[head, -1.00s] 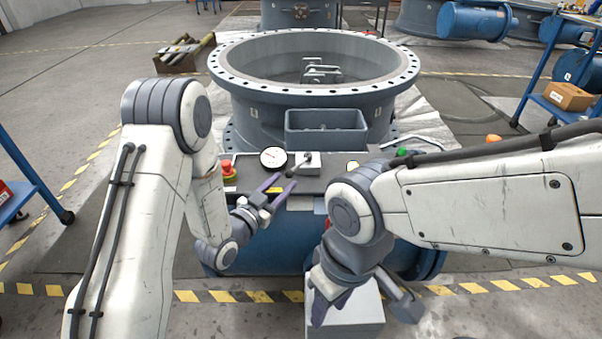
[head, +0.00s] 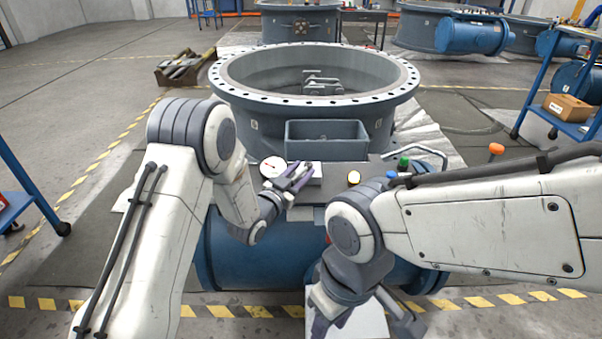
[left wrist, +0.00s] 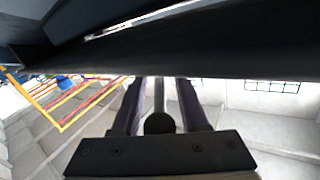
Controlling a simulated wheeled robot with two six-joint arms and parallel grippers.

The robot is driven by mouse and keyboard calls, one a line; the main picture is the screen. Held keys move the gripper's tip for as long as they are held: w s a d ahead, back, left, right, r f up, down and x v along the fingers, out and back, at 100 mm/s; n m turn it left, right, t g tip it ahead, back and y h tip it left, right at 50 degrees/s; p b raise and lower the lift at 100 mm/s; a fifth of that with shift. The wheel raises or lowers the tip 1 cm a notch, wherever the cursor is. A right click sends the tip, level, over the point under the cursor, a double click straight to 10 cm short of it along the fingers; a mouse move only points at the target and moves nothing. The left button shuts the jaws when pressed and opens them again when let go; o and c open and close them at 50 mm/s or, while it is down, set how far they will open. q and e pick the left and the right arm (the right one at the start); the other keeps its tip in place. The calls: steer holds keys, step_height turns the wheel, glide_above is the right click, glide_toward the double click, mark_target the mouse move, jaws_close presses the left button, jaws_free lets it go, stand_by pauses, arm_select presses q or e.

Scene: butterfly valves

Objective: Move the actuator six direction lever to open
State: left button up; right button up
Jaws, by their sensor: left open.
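The direction lever shows in the left wrist view as a dark round knob (left wrist: 160,123) with a thin shaft, between my two fingers. In the head view my gripper mostly hides the lever, at the pale block (head: 317,169) on the actuator's top panel. My left gripper (head: 301,173) is open, its purple fingers on either side of the lever; it also shows in the left wrist view (left wrist: 160,90). I cannot tell if either finger touches the lever. My right gripper (head: 332,318) hangs low in front of the actuator, away from the lever; its jaws are unclear.
A round white gauge (head: 273,167) sits just left of the block. A grey open box (head: 327,140) and the large flanged valve ring (head: 240,102) stand behind.

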arm_select(q)
jaws_close()
stand_by(1.4)
